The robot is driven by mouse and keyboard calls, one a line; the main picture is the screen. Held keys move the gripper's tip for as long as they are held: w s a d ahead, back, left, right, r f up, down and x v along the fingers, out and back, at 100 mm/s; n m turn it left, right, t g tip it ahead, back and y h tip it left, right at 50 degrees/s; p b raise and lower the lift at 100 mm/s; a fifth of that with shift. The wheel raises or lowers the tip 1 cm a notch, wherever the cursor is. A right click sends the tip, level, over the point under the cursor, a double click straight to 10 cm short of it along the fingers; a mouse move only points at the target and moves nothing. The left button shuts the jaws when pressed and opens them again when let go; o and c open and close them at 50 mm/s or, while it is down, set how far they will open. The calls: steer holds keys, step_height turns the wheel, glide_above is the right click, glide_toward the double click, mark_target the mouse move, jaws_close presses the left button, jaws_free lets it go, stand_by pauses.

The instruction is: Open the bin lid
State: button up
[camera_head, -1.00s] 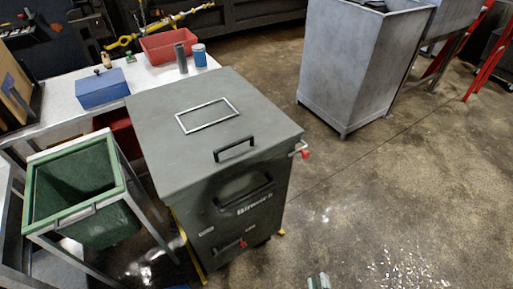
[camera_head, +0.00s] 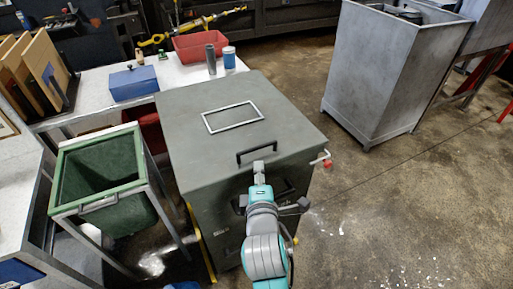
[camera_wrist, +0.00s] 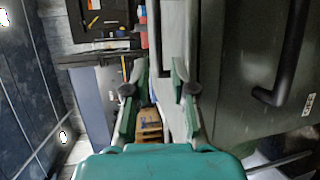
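The bin is a dark grey-green box. Its flat lid (camera_head: 205,135) is closed, with a black lid handle (camera_head: 257,148) at the front edge and a pale rectangular frame on top. My gripper (camera_head: 259,168) is just in front of the lid handle, above the bin's front face. In the wrist view my gripper (camera_wrist: 160,72) is open, with a gap between its two green fingers. I cannot tell whether the fingers touch the lid handle. The bin's lower front handle (camera_wrist: 287,65) shows at the right of the wrist view. My arm hides part of the front face.
A red-tipped lever (camera_head: 325,162) sticks out at the bin's right side. A green open bin (camera_head: 100,177) stands to the left. A bench with a blue box (camera_head: 133,84) and red tray (camera_head: 203,45) is behind. Floor at the right is clear, before a grey metal container (camera_head: 372,85).

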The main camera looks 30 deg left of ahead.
mark_target(257, 149)
steer(key=x, duration=1.1)
steer(key=shift+a+r, duration=0.1)
steer(key=shift+r, duration=0.05)
jaws_close()
